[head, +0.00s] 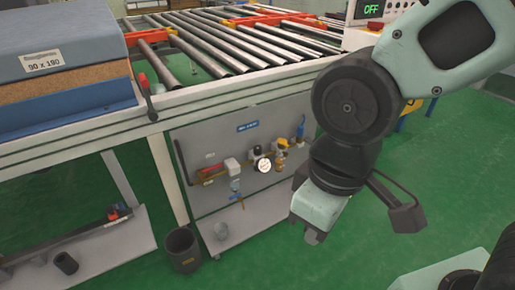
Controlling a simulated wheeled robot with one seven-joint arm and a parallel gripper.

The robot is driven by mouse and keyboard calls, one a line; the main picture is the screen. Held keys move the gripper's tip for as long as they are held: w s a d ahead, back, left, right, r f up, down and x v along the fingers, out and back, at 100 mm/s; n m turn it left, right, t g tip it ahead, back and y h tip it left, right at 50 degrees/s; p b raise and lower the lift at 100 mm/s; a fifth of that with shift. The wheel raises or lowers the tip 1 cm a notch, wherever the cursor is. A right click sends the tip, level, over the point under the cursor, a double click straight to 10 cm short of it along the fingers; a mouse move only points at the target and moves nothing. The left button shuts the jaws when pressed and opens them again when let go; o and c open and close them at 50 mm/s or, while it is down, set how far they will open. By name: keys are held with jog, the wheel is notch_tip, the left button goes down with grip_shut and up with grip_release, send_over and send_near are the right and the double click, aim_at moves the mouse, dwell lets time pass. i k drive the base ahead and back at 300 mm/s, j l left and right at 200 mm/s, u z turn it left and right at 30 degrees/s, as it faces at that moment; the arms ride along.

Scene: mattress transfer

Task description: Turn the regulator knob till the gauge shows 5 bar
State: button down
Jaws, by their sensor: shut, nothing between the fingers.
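The gauge (263,165) is a small round white dial on the pipe assembly of the grey panel under the roller conveyor. Its needle and numbers are too small to read. A dark knob (258,151) sits just above the gauge and looks like the regulator knob; its turn position cannot be told. My gripper (312,236) points down, to the right of and lower than the gauge in the picture, apart from the panel. It is shut and empty. Its fingers are mostly hidden by its own body.
Other fittings flank the gauge: a yellow-topped one (282,144), a blue one (301,128) and a white-topped one (232,164). Green floor (265,262) is clear in front.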

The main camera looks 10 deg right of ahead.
aim_at(258, 149)
jog(key=i+j, duration=0.6)
jog(key=j, duration=0.2)
jog(key=i+j, duration=0.3)
jog(key=j+z, duration=0.05)
jog(key=j, duration=0.05)
